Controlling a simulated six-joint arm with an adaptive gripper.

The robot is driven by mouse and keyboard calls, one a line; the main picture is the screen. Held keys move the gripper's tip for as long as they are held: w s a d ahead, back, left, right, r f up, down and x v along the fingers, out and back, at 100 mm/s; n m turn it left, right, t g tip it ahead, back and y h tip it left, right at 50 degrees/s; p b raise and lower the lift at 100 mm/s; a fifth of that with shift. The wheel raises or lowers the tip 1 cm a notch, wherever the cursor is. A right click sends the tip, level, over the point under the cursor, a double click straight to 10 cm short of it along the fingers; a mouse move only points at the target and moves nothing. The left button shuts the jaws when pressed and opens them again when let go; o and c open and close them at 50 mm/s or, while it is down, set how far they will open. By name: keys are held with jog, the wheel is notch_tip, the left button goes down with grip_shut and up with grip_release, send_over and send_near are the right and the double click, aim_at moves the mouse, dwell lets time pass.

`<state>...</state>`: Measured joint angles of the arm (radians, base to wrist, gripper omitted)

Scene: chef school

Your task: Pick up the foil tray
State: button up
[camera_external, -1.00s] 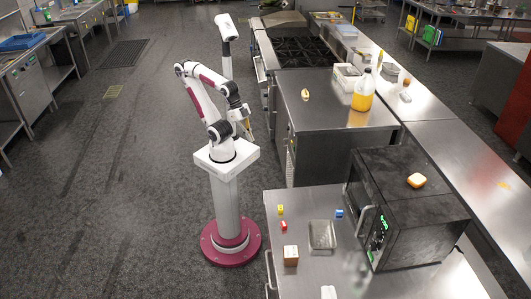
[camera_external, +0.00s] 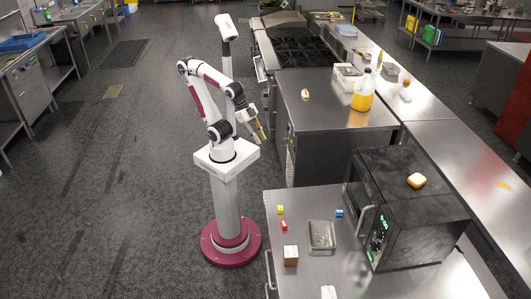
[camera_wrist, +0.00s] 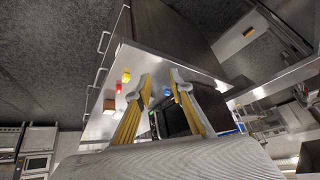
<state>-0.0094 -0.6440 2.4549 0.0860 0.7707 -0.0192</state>
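The foil tray (camera_external: 321,236) is a shallow silver rectangle lying flat on the near steel counter (camera_external: 300,203), left of the microwave. My gripper (camera_external: 260,132) is in the air behind and left of that counter, well apart from the tray. In the wrist view its two yellow-lined fingers (camera_wrist: 162,88) are spread apart with nothing held between them. I cannot make out the tray in the wrist view; the fingers may hide it.
A yellow block (camera_external: 280,209), red block (camera_external: 284,226), blue block (camera_external: 339,213) and brown box (camera_external: 291,255) surround the tray. The black microwave (camera_external: 410,215), with a bread-like item (camera_external: 416,181) on top, stands to its right. A taller cabinet (camera_external: 335,140) stands behind.

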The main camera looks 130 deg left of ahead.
jog(key=w+m+t, duration=0.5)
jog(key=w, duration=2.6)
jog(key=w+d+f+m+h, duration=0.4)
jog(key=w+d+f+h, duration=0.1)
jog(key=w+f, duration=0.25)
jog(key=d+f+m+h, duration=0.1)
jog(key=d+f+h, duration=0.1)
jog(key=f, duration=0.1)
jog(key=d+f+m+g+h, duration=0.1)
jog(key=d+f, duration=0.2)
jog(key=f, duration=0.1)
jog(key=d+f+m+g+h, duration=0.1)
jog(key=d+f+h, duration=0.1)
jog(key=d+f, duration=0.1)
jog(key=shift+w+f+h, duration=0.15)
jog(key=shift+w+h, duration=0.15)
jog(key=shift+w, duration=0.1)
jog(key=shift+s+d+f, duration=0.15)
jog(key=shift+d+f, duration=0.15)
